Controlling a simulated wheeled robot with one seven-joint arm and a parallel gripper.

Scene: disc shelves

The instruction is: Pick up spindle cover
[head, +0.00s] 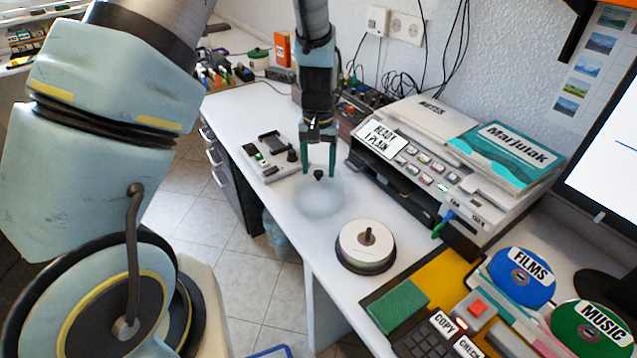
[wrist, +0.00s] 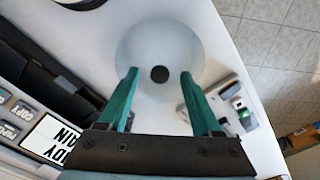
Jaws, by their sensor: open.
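The spindle cover (head: 319,198) is a hazy, see-through dome with a black knob on top, standing on the white desk. It also shows in the wrist view (wrist: 160,45) with its dark round knob in the middle. My gripper (head: 319,172) points down above the cover, its two green fingers open. In the wrist view my gripper (wrist: 159,73) has one fingertip on each side of the knob, with a gap on both sides. The fingers are not closed on anything. The spindle of discs (head: 362,250) stands uncovered nearer the camera.
A disc machine (head: 420,170) with books on top stands right of the cover, close by. A small grey device (head: 268,155) lies to the left. A green pad (head: 397,306) and several keys and labelled discs are at the front right. The desk's left edge is near.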

